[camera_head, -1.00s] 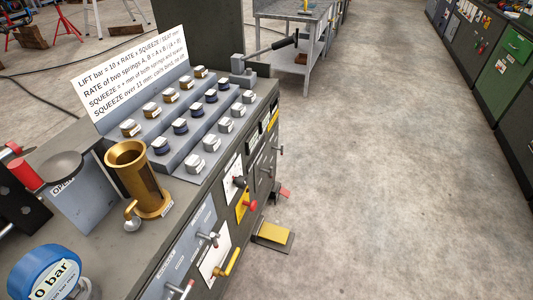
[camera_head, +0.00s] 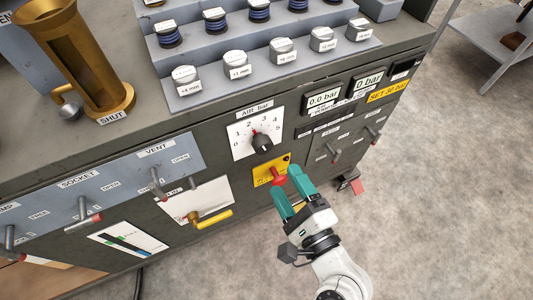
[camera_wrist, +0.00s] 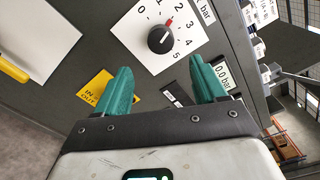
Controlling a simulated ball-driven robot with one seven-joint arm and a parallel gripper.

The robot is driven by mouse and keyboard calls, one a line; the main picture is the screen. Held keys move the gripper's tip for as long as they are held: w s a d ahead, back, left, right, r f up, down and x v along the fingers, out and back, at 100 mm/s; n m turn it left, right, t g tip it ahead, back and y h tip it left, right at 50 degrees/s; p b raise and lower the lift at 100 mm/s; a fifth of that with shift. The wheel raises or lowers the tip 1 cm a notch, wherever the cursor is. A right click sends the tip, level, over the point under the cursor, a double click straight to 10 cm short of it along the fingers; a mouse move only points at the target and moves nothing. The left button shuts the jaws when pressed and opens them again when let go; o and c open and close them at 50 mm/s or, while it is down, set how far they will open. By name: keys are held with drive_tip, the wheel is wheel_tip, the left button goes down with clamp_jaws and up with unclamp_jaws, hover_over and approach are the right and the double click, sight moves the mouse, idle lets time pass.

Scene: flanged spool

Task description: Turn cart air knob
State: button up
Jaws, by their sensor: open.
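The cart air knob (camera_head: 262,143) is a black knob on a white "AIR bar" dial plate (camera_head: 241,141) on the cart's front panel. A red mark sits on the dial near 2 to 3. In the wrist view the knob (camera_wrist: 161,39) lies ahead of my fingers, with its white pointer line showing. My gripper (camera_head: 287,188) is open and empty, its two green fingers spread below and right of the knob, close to the red knob (camera_head: 277,176) on a yellow plate. In the wrist view my gripper (camera_wrist: 165,88) spans the gap below the knob, not touching it.
A yellow handle (camera_head: 211,217) and grey levers (camera_head: 158,184) stick out to the left. Small displays (camera_head: 323,100) sit right of the dial. A brass cylinder (camera_head: 85,60) and stepped rack (camera_head: 240,62) stand on top.

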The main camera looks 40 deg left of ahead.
sight(267, 150)
drive_tip(key=x, duration=1)
drive_tip(key=shift+w+a+r, duration=0.15)
drive_tip(key=shift+a, duration=0.05)
drive_tip(key=c, duration=1)
